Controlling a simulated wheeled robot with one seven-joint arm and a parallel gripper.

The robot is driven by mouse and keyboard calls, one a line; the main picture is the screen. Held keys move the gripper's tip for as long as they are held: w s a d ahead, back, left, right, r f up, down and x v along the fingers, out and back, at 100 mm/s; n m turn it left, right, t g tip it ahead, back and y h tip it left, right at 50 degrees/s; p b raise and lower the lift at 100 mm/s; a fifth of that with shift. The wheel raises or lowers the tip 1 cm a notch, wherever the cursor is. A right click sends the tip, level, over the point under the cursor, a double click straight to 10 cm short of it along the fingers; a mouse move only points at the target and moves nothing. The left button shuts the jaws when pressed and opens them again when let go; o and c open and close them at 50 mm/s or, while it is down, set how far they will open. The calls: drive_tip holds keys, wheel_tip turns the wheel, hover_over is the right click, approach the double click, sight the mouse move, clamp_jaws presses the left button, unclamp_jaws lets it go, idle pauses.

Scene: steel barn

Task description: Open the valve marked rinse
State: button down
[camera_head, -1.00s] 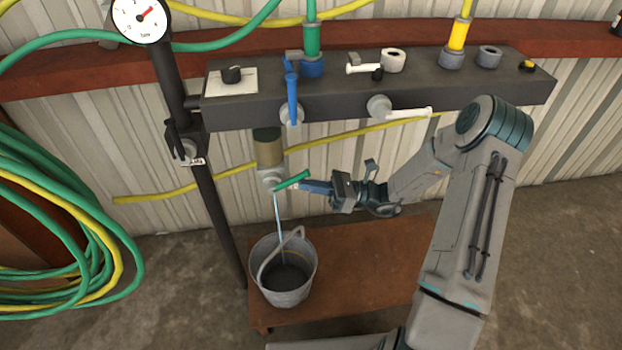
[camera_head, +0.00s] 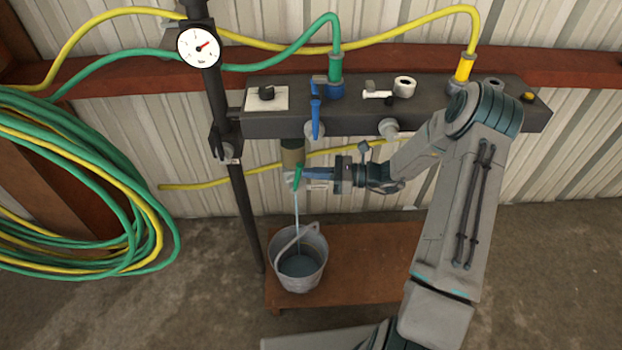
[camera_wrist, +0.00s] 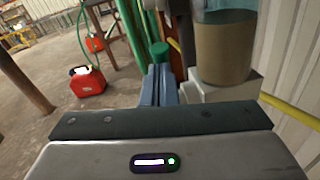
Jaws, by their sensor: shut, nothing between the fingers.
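A green-handled valve (camera_head: 298,176) sits under the tan filter bowl (camera_head: 292,153) below the dark manifold (camera_head: 440,118). A thin water stream (camera_head: 297,215) runs from it into the metal bucket (camera_head: 322,262). My gripper (camera_head: 306,173) is shut and empty, with its blue fingertips beside the green handle; I cannot tell if they touch. The wrist view shows the green handle (camera_wrist: 160,52) just beyond the fingers (camera_wrist: 160,84). The manifold carries blue levers (camera_head: 315,118) and a white lever (camera_head: 377,94). I cannot read a rinse mark on any valve.
The bucket stands on a low brown bench (camera_head: 365,270). A dark post (camera_head: 243,205) with a gauge (camera_head: 199,47) stands left of the filter. Coiled hoses (camera_head: 150,215) hang at the left. A red can (camera_wrist: 88,82) is on the floor in the wrist view.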

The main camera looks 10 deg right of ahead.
drive_tip(key=shift+a+r+p, duration=0.25)
drive_tip(key=shift+a, duration=0.25)
drive_tip(key=shift+a+r+p, duration=0.2)
drive_tip(key=shift+a, duration=0.25)
drive_tip(key=shift+a+r, duration=0.1)
drive_tip(key=shift+a, duration=0.05)
drive_tip(key=v, duration=1.4)
drive_tip(key=shift+d+f, duration=0.2)
